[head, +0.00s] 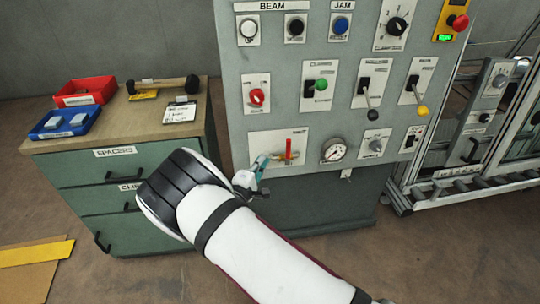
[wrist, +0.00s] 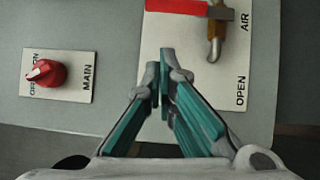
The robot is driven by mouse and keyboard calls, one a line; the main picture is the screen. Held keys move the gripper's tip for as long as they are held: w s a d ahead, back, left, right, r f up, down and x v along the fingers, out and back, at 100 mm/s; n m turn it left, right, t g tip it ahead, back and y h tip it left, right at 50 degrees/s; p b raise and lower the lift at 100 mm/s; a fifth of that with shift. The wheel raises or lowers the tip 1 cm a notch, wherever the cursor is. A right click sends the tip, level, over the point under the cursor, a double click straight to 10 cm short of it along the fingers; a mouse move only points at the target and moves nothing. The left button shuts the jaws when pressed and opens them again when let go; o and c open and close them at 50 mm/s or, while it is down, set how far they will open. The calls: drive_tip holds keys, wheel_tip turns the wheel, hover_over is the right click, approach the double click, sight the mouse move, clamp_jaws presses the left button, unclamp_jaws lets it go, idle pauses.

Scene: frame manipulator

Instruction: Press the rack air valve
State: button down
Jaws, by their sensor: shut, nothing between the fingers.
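The air valve, with a red lever handle (head: 289,148) and brass body, is on a pale plate (head: 262,144) low on the grey panel. In the head view the handle stands upright. In the wrist view the handle (wrist: 176,6) runs sideways along the top edge, partly cut off, beside the brass fitting (wrist: 216,42). The plate reads "AIR" and "OPEN" there. My gripper (head: 263,158) is shut and empty, in front of the plate, left of the handle. In the wrist view the teal fingers (wrist: 161,72) are together below the handle; a gap to it shows.
Above the valve sits a red MAIN knob (head: 257,97), also in the wrist view (wrist: 46,73). A pressure gauge (head: 334,150) is right of the valve. Levers and switches fill the panel. A green drawer cabinet (head: 70,172) with trays stands left; a metal frame (head: 470,185) stands right.

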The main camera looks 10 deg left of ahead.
drive_tip(key=shift+v, duration=2.75)
drive_tip(key=shift+r, duration=0.2)
